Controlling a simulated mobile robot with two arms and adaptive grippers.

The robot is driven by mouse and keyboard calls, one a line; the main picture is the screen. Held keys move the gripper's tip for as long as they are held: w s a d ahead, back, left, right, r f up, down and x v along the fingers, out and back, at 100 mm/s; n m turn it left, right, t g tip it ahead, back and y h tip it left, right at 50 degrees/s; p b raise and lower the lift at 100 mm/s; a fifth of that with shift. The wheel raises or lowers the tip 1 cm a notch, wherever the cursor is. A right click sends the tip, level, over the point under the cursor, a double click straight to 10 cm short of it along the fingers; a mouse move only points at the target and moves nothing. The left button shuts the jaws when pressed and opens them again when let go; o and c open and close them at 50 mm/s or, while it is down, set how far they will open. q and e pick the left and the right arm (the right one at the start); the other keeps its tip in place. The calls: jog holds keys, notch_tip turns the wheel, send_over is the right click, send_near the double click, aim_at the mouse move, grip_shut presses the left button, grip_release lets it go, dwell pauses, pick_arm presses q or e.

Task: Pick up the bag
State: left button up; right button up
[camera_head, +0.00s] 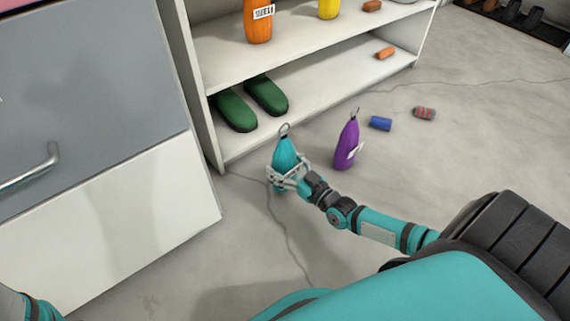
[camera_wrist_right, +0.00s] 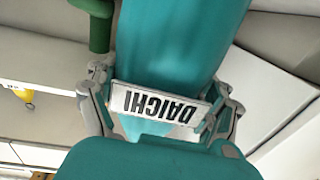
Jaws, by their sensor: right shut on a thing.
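A teal bag (camera_head: 285,152) with a small loop on top stands upright on the floor, or just above it, in front of the shelf; I cannot tell which. My right gripper (camera_head: 284,178) is shut on the teal bag, with its fingers on both sides. In the right wrist view the teal bag (camera_wrist_right: 172,45) fills the middle, with a white label reading DAICHI (camera_wrist_right: 155,103) between the fingers. A purple bag (camera_head: 347,146) with a white tag stands on the floor to the right, apart from the gripper. My left gripper is not in view.
A white shelf (camera_head: 300,62) behind holds green shoes (camera_head: 250,103), an orange bag (camera_head: 257,22) and a yellow one (camera_head: 328,8). Blue (camera_head: 380,123) and grey-red (camera_head: 424,113) cylinders lie on the floor. A grey-white cabinet (camera_head: 100,150) stands left. Floor at right is mostly clear.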

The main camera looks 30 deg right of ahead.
jog(key=s+d+r+p, duration=0.1)
jog(key=s+d+p, duration=0.5)
jog(key=s+d, duration=0.4)
jog(key=shift+s+d+r, duration=0.3)
jog(key=shift+d+r, duration=0.05)
jog(key=shift+d, duration=0.65)
